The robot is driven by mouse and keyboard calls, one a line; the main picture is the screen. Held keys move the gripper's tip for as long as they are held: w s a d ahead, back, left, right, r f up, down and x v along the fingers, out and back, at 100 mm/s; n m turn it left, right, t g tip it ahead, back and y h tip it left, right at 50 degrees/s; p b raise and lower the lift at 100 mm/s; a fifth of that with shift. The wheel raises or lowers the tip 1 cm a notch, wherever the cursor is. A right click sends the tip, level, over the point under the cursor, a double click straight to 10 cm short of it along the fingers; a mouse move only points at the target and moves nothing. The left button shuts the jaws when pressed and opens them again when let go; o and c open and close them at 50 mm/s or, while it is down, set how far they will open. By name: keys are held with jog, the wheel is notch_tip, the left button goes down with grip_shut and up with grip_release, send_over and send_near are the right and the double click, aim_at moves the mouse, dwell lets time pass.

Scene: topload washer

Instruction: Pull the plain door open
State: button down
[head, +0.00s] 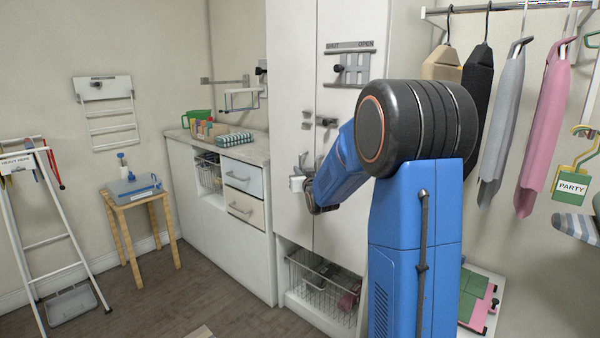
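A tall white cabinet has two doors side by side. The left door (289,90) has a bare upper face and looks closed; the right door (345,100) carries a latch plate (352,66) marked SHUT and OPEN. A dark handle (303,158) sits near the left door's right edge. My gripper (300,186) is at the left door's front, just below that handle, with a small white part at its tip. My arm hides part of the right door. Whether the fingers touch the handle or are open or shut is too small to tell.
A wire basket (323,281) stands in the cabinet's open bottom. A counter with drawers (243,178) adjoins on the left. A wooden stool (138,201) and a white stepladder (45,240) stand farther left. Clothes (503,120) hang at right. Floor (200,295) before the counter is clear.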

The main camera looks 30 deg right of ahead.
jog(key=shift+w+a+m+g+h, duration=0.9)
jog(key=shift+w+a+m+h, duration=1)
jog(key=shift+a, duration=5.15)
jog(key=w+a+m+g+h, duration=0.2)
jog(key=w+a+g+h, duration=0.1)
jog(key=w, duration=0.5)
jog(key=w+a+m+g+h, duration=0.3)
jog(key=w+a, duration=0.3)
jog(key=w, duration=0.3)
jog(key=shift+m+g+h, duration=0.3)
jog(key=shift+g+h, duration=0.1)
jog(key=shift+h, duration=0.4)
jog(key=shift+w, duration=0.15)
jog(key=c, duration=2.1)
grip_release()
jog(key=shift+d, duration=0.1)
